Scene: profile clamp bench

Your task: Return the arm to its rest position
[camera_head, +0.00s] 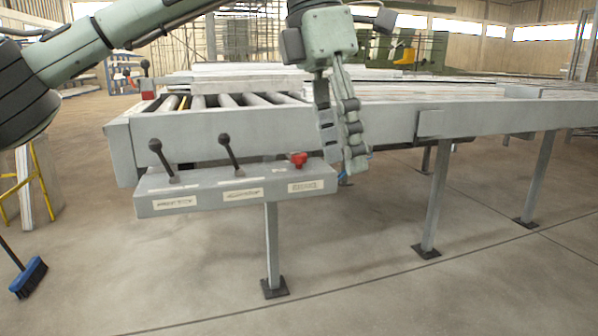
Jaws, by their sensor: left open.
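My left arm (80,45) comes in from the left and runs out of the top of the view. My left gripper (343,160) hangs pointing down in front of the bench's front rail, just right of the control panel (245,192). It is open, and nothing shows between its fingers. The panel carries two black-knobbed levers, a left lever (158,155) and a middle lever (228,152), and a red knob (299,160) at its right end. The red knob is close to the left of the fingers, with a small gap in the picture. My right gripper is not in view.
The clamp bench (220,125) with grey rollers (232,100) stretches to the right on legs with dark feet. A blue broom (28,278) and a yellow-framed stand (40,185) are at the left. The floor in front is clear.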

